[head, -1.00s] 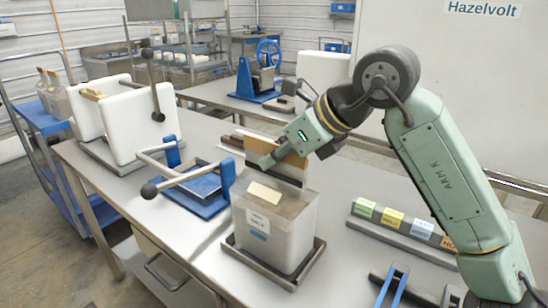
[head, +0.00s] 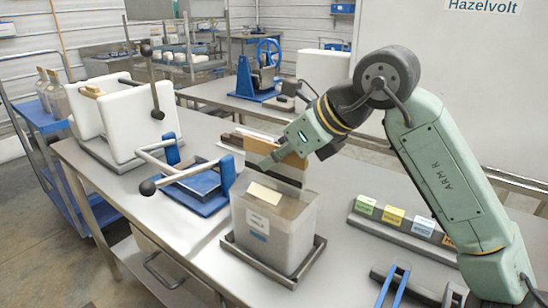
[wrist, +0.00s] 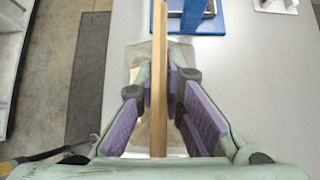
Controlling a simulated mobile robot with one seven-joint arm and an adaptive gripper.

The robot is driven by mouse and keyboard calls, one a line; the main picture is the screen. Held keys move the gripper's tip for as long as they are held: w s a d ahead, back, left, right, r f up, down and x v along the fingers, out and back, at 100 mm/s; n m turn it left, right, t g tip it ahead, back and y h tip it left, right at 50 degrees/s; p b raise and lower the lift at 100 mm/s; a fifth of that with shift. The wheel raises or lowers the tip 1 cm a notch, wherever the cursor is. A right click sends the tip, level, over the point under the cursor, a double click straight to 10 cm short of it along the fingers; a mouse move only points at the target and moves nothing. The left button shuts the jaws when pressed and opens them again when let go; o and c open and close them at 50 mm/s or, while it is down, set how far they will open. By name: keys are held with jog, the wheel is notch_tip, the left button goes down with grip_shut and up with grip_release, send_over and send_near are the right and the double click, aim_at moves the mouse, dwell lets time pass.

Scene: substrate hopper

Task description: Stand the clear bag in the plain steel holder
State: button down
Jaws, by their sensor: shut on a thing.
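The clear bag (head: 285,230) is a grey, translucent, box-shaped bag with a white label and a tan patch near its top. It stands upright in the low dark-grey steel holder (head: 262,272) at the front of the table. My gripper (head: 270,161) is above the bag's back edge, shut on a tan wooden board (head: 291,163) with a dark strip along its lower side. In the wrist view the board (wrist: 159,80) runs between the purple finger pads, with the translucent bag partly visible below. I cannot tell whether the board touches the bag.
A blue press frame with a ball-ended lever (head: 190,180) stands just left of the bag. White blocks (head: 140,120) in a tray are further left. A rack of coloured labelled blocks (head: 408,225) lies at right. Bare table shows between the bag and the rack.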

jog(key=shift+r, duration=0.15)
jog(key=c, duration=1.8)
grip_release()
jog(key=shift+o, duration=0.8)
jog(key=shift+f, duration=0.2)
